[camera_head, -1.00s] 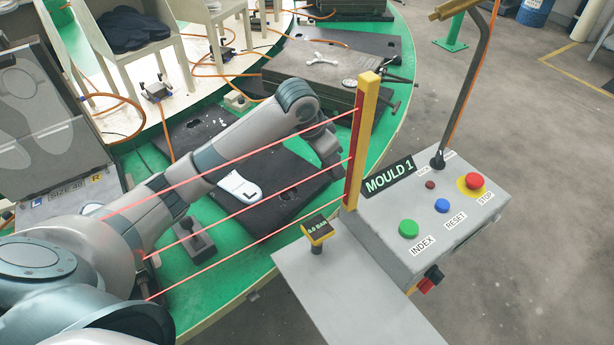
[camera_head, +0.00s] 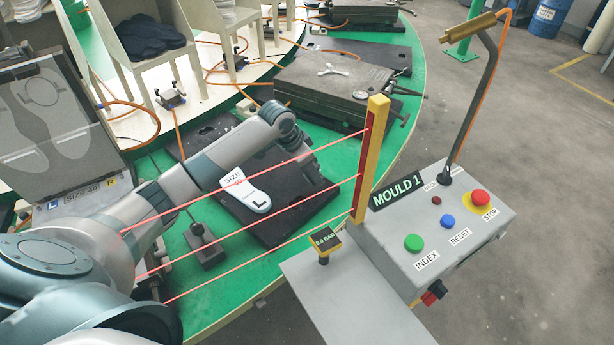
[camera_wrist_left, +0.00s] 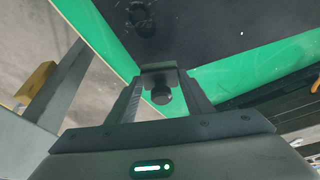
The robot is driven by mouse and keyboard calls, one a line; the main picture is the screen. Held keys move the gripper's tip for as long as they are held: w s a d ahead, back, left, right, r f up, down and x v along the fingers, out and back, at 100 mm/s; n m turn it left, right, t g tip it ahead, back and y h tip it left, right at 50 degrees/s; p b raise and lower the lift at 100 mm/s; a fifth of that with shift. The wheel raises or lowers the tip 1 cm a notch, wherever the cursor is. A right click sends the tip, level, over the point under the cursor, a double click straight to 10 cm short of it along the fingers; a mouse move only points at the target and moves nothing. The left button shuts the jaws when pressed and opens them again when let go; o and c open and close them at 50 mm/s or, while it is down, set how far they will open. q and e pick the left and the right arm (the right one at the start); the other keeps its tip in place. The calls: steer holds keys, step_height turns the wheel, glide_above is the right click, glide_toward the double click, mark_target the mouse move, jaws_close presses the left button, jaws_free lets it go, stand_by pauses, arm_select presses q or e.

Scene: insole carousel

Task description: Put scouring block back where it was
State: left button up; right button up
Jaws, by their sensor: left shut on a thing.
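My left arm reaches from the left across the red beams. Its gripper (camera_head: 314,170) hangs over the black plate (camera_head: 290,212), right of the white insole piece marked SIZE and L (camera_head: 248,191); its fingers are hard to make out in the head view. In the left wrist view the gripper (camera_wrist_left: 160,82) is shut on a small dark thing with a round knob, which I take as the scouring block (camera_wrist_left: 162,94). The black plate, with a dark recess, lies beyond the fingers. My right gripper is not in view.
A yellow post (camera_head: 370,158) with red beams stands right of the gripper, beside the MOULD 1 control box (camera_head: 432,235). A grey block with a dark upright knob (camera_head: 204,250) stands on the green table (camera_head: 222,276). A metal mould (camera_head: 335,85) lies behind.

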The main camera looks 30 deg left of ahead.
mark_target(306, 178)
arm_select(q)
steer(key=shift+w+a+f, duration=0.2)
steer(key=shift+a+f, duration=0.1)
steer(key=shift+a, duration=0.25)
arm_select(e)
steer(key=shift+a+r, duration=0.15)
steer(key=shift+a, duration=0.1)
arm_select(q)
steer(key=shift+f, duration=0.1)
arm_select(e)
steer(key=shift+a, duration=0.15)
arm_select(q)
steer(key=shift+f+p, duration=0.75)
steer(key=shift+f, duration=1.15)
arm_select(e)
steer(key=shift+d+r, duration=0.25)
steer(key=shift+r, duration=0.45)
arm_select(q)
steer(key=shift+f, duration=0.2)
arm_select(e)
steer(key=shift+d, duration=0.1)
arm_select(q)
steer(key=o, duration=1)
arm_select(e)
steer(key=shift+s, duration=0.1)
